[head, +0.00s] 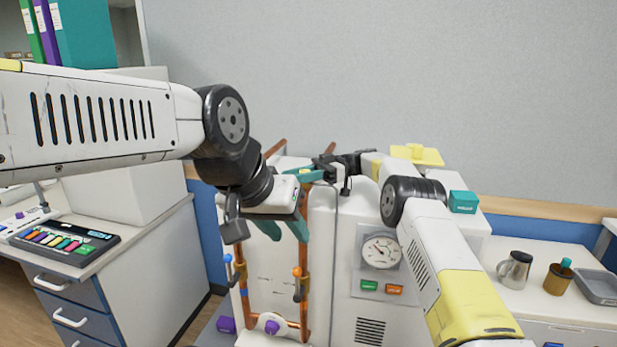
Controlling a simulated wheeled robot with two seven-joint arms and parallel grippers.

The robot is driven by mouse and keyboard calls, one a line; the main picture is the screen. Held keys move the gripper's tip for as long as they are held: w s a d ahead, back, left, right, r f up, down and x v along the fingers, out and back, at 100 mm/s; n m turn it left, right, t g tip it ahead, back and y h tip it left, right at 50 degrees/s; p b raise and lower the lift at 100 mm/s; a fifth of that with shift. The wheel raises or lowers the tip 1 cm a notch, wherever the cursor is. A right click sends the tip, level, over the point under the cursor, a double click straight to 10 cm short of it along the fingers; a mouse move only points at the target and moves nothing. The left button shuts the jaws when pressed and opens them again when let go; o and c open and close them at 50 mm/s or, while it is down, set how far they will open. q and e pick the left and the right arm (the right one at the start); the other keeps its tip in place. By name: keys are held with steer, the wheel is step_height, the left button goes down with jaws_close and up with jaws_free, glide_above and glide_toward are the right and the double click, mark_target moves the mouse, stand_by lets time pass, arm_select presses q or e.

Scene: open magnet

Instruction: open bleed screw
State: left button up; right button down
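My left gripper (283,230) points down in front of the white panel with copper pipes (306,255). Its two teal fingers are apart with nothing seen between them. Below it, a blue-tipped valve lever (229,262) sits on the left pipe and an orange-tipped valve lever (297,272) on the right pipe. A purple knob (272,327) is low between the pipes. My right gripper (306,174) is small and farther back, near the top of the panel; its teal fingers are partly hidden, with something yellow by them. I cannot tell which part is the bleed screw.
A steel mug (515,270), brown cup (558,279) and grey tray (597,286) are on the right counter. A desk with drawers (78,306) is left.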

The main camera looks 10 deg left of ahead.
steer(key=c, duration=1.1)
jaws_free()
steer(key=shift+r, duration=0.1)
steer(key=s+d+r, duration=0.1)
steer(key=s, duration=0.4)
steer(key=s+d+r, duration=0.2)
steer(key=s, duration=0.3)
steer(key=s+d+r, duration=0.1)
steer(key=s+d, duration=0.1)
steer(key=s, duration=0.3)
steer(key=shift+s+r, duration=0.15)
steer(key=shift+r, duration=0.25)
